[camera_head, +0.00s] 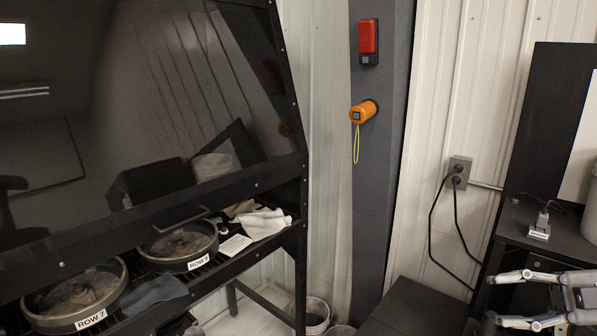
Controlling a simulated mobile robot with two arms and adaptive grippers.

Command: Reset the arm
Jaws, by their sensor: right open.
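My right gripper (508,299) is at the lower right edge of the head view, with its two grey fingers spread apart and nothing between them. It is in front of the dark bench on the right, below a small white plug adapter. The rest of my right arm is cut off by the frame edge. My left gripper is not in view.
A grey post (380,180) carries an orange device (364,111) and a red alarm (368,42). Buckets (316,318) stand below. Cords hang from a wall outlet (459,172).

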